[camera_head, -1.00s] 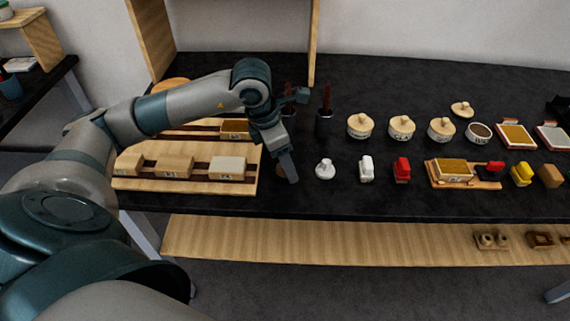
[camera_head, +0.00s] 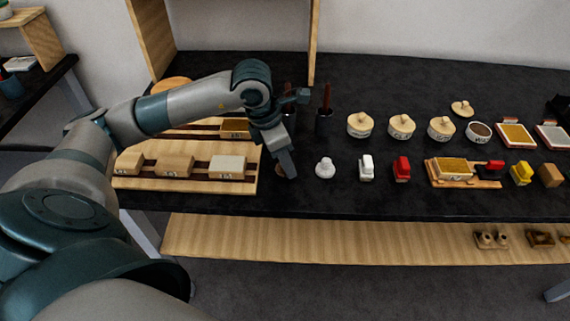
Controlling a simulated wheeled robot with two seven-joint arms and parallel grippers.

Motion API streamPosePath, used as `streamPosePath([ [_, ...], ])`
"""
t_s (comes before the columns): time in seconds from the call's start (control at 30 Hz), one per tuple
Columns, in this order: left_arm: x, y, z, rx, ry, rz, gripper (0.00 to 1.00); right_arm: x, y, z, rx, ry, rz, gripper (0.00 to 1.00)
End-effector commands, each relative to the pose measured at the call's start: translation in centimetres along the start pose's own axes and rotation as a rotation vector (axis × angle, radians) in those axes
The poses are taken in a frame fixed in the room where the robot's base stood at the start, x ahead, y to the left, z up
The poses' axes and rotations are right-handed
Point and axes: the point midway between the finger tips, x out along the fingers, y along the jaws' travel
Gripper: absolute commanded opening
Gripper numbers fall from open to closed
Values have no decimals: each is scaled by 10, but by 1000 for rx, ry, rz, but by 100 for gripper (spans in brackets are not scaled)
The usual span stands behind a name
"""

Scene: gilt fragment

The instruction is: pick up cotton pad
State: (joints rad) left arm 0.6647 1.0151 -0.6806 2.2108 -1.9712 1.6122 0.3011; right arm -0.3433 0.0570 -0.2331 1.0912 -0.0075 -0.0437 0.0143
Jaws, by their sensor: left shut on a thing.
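My left gripper (camera_head: 287,168) reaches down at the front of the black table, just right of the wooden board. It is shut on a small brownish thing (camera_head: 279,170), mostly hidden behind the fingers; I cannot tell whether this is the cotton pad. A small white rounded piece with a knob (camera_head: 325,169) stands on the table just right of the gripper, apart from it. I cannot tell for sure whether it is a cotton pad. My right gripper is not in view.
The wooden board (camera_head: 215,187) with several blocks lies left of the gripper. A white piece (camera_head: 366,168) and a red piece (camera_head: 402,169) stand to the right. Lidded pots (camera_head: 360,127) and dark holders (camera_head: 324,122) stand behind. The table's front strip is clear.

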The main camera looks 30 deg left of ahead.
Motion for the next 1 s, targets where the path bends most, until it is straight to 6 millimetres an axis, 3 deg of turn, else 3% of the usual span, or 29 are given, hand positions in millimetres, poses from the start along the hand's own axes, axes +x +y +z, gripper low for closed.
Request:
streamPosePath([
  [0.27,-6,0,2,1,-2,0,16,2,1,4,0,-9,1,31],
  [0.57,-40,1,12,2,-5,3,16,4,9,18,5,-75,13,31],
  [1.0,-79,-80,56,6,-6,-1,16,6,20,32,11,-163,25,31],
])
